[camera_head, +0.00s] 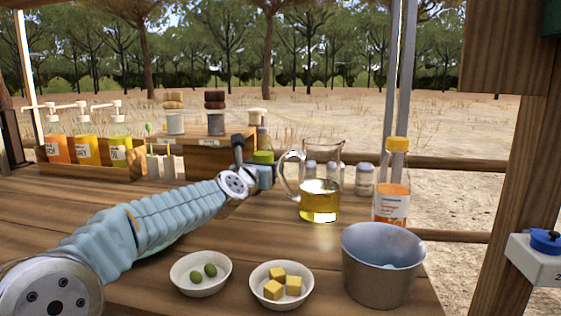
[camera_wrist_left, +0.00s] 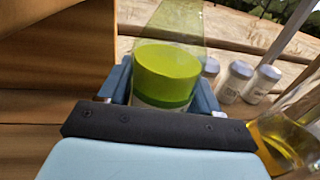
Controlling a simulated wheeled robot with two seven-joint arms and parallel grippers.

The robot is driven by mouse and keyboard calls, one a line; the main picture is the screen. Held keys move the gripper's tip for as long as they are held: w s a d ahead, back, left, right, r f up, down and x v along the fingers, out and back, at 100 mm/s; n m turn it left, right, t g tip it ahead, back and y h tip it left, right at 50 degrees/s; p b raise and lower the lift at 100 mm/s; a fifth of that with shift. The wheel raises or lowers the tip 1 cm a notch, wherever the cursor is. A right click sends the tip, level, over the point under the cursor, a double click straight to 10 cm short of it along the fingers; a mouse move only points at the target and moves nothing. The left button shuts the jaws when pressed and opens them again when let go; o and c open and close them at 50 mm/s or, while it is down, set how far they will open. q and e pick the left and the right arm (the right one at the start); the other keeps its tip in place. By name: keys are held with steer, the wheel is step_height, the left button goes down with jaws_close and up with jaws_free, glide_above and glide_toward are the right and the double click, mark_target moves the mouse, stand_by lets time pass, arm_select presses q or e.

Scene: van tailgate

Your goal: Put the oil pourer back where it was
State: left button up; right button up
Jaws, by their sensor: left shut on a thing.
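The oil pourer (camera_head: 263,157) is a clear bottle with yellow-green oil in its lower part. It is near the back of the counter, in front of the wooden stand's right end and left of the glass jug. My left gripper (camera_head: 264,176) is shut on it. In the left wrist view the pourer (camera_wrist_left: 167,72) sits between the two blue fingers of my left gripper (camera_wrist_left: 165,95). Its top is cut off there. Its base is hidden, so I cannot tell whether it touches the counter. My right gripper is not in view.
A glass jug of yellow oil (camera_head: 320,200) stands close right of the pourer, with several shakers (camera_head: 364,180) behind. A wooden stand (camera_head: 206,160) is behind my gripper. An orange-capped bottle (camera_head: 391,200), a metal pot (camera_head: 381,270) and two white bowls (camera_head: 281,298) are nearer.

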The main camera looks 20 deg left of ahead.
arm_select(q)
steer(key=w+p, duration=0.1)
steer(key=w, duration=0.2)
steer(key=w+p, duration=0.2)
steer(key=w, duration=0.1)
steer(key=w+a+p, duration=0.1)
steer(key=w, duration=0.3)
steer(key=shift+r, duration=0.15)
steer(key=shift+w+f, duration=0.15)
steer(key=shift+f, duration=0.8)
steer(key=shift+w+f, duration=0.15)
steer(key=shift+f, duration=0.75)
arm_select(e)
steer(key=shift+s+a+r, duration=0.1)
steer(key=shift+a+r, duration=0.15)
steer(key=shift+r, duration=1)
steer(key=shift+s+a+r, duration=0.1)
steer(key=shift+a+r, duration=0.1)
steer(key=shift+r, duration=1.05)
arm_select(q)
steer(key=shift+f, duration=0.15)
steer(key=o, duration=1.4)
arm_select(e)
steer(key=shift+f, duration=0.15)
